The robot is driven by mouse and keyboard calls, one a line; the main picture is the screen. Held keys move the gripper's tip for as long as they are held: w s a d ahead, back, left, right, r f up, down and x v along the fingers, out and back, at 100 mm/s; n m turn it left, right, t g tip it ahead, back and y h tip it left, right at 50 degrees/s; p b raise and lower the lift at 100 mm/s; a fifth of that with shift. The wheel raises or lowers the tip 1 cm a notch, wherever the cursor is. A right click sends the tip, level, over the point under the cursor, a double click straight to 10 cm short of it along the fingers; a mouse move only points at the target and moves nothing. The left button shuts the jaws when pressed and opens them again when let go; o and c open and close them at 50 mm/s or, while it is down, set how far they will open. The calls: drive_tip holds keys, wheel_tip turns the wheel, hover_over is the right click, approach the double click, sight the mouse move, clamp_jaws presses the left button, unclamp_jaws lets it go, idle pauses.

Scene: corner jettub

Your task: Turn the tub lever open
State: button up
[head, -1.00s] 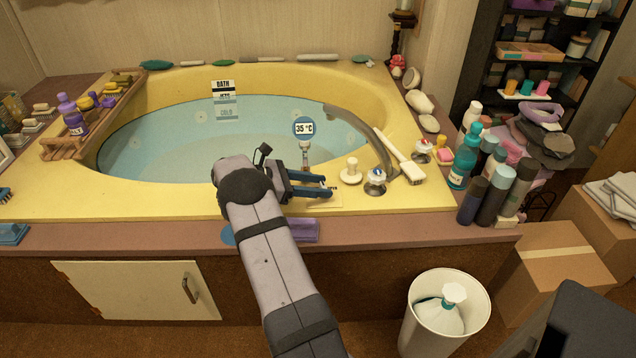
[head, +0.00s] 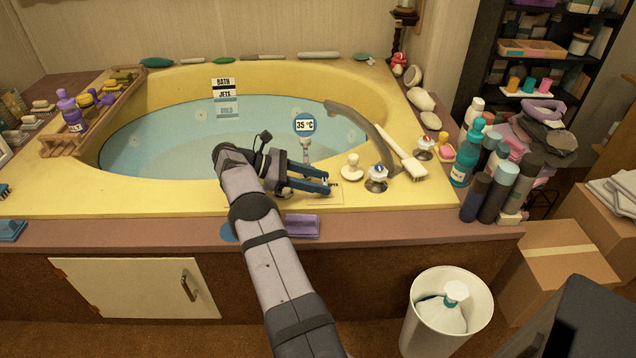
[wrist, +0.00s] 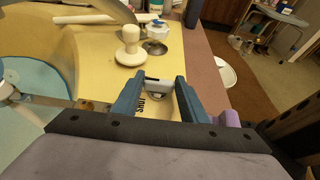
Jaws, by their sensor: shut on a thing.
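The tub lever (wrist: 152,81) shows in the wrist view as a small dark and pale piece between my fingertips. It sits over a pale plate lettered "SHUT" (wrist: 141,103) on the yellow tub's near rim. My gripper (wrist: 156,84) is shut on the lever, with one blue finger on each side. In the head view my gripper (head: 327,182) is low over the near rim, its fingers pointing right. There the fingers hide most of the lever, so its exact angle cannot be told.
A cream knob (head: 351,169) and a chrome tap handle (head: 376,180) stand just right of my fingertips. The curved spout (head: 362,131) and a white brush (head: 402,158) are behind them. A thermometer reading 35 °C (head: 304,125) stands beyond. A purple block (head: 302,225) lies on the front ledge.

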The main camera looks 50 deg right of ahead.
idle(0.8)
drive_tip(key=o, duration=1)
drive_tip(key=shift+o, duration=0.2)
drive_tip(key=shift+r, duration=0.1)
wheel_tip(320, 180, up, 10)
drive_tip(key=p, duration=0.3)
drive_tip(key=shift+p, duration=0.35)
